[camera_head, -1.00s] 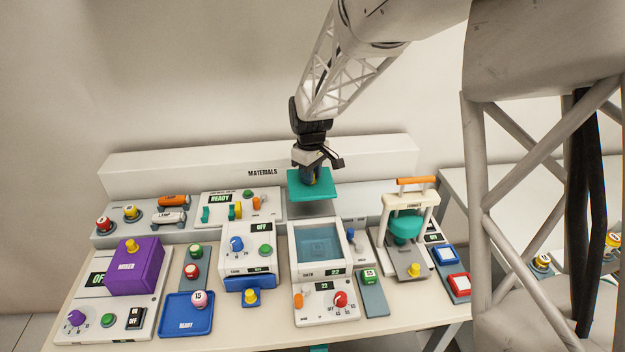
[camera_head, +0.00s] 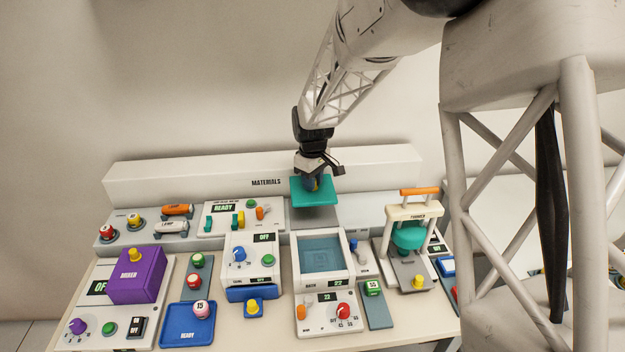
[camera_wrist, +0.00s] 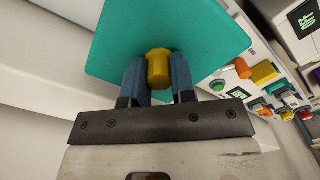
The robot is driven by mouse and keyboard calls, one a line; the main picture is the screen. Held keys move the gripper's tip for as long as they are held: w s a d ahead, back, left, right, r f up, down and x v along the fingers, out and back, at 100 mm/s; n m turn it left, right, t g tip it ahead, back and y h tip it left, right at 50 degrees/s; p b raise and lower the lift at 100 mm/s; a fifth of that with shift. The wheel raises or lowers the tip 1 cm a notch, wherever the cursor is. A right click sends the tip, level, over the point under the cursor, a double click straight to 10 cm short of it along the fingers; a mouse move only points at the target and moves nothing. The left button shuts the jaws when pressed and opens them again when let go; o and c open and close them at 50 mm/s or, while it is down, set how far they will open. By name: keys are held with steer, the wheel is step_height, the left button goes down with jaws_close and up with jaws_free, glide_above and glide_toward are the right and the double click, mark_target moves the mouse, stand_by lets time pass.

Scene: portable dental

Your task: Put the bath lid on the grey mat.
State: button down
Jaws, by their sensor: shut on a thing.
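The bath lid (camera_head: 318,190) is a flat teal square plate with a yellow knob (camera_wrist: 158,69). My gripper (camera_head: 313,182) is shut on the knob, with one blue finger on each side in the wrist view. The lid hangs roughly level over the back shelf. The grey mat (camera_head: 314,217) lies on that shelf behind the bath, and its front part shows below the lid in the head view. The lid hides its rear part. The lid looks apart from the mat, but the exact height is unclear. The bath (camera_head: 323,255) stands uncovered, with blue liquid inside.
A panel reading READY (camera_head: 237,216) with several switches stands left of the mat. The former (camera_head: 411,225) with an orange handle stands to the right. A long white MATERIALS ledge (camera_head: 225,182) runs behind. The purple mixer (camera_head: 138,276) is at far left.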

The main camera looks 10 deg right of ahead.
steer(key=shift+f, duration=3.3)
steer(key=shift+f, duration=0.15)
steer(key=c, duration=0.9)
jaws_free()
steer(key=shift+o, duration=0.2)
steer(key=shift+r, duration=3.9)
